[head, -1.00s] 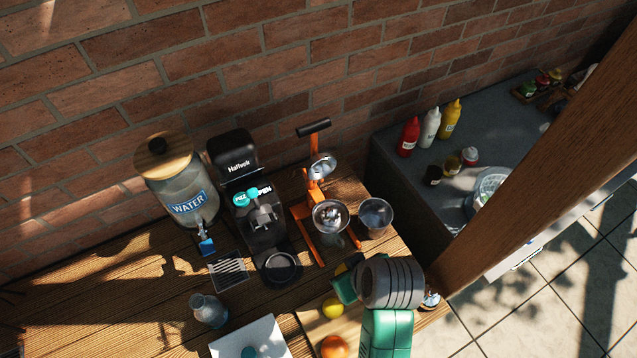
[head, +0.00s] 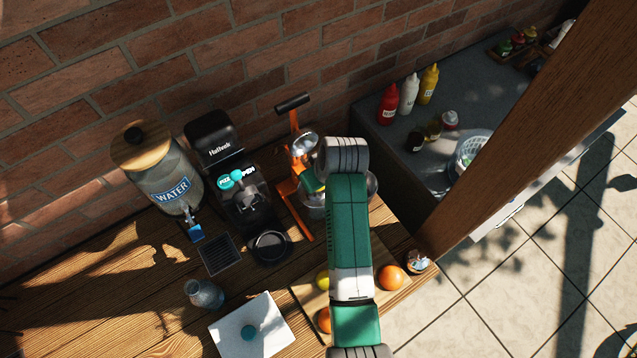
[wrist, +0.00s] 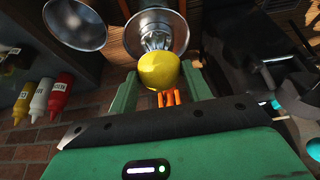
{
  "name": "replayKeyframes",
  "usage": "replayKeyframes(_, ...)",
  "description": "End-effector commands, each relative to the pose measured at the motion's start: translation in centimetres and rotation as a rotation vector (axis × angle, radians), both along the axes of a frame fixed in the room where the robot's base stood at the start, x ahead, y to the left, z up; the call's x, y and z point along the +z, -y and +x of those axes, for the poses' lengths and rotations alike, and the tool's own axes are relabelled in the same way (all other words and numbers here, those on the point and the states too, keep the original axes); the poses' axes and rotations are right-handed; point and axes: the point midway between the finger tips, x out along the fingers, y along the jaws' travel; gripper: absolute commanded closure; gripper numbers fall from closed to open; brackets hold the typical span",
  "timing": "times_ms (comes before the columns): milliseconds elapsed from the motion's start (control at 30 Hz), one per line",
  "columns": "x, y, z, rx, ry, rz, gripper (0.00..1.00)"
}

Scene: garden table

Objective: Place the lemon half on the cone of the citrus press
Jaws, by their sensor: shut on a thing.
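My gripper (wrist: 160,74) is shut on the yellow lemon half (wrist: 158,69), with a green finger on each side of it. In the wrist view the lemon half overlaps the near edge of the ribbed metal cone (wrist: 155,32) of the citrus press. I cannot tell whether they touch. The cone stands in a shiny metal bowl (wrist: 178,24). In the head view the orange press frame (head: 288,188) shows left of my arm, with its dark handle (head: 292,102) raised.
A second metal cup (wrist: 75,24) stands beside the press. The black drink machine (head: 240,190) and water dispenser (head: 165,180) stand to its left. A yellow fruit (head: 322,280) and oranges (head: 390,277) lie around the cutting board (head: 305,297). Sauce bottles (head: 408,95) stand on the grey counter.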

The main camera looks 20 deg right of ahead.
Motion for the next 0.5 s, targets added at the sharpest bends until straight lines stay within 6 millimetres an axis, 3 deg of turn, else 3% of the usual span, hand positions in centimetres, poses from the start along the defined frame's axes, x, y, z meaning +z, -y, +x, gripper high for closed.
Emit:
replayKeyframes(267, -3.3, 0.0, -0.1, -0.001, -0.002, 0.001, 0.74)
replayKeyframes(500, -3.6, 0.0, -0.1, -0.001, 0.0, 0.0, 0.74)
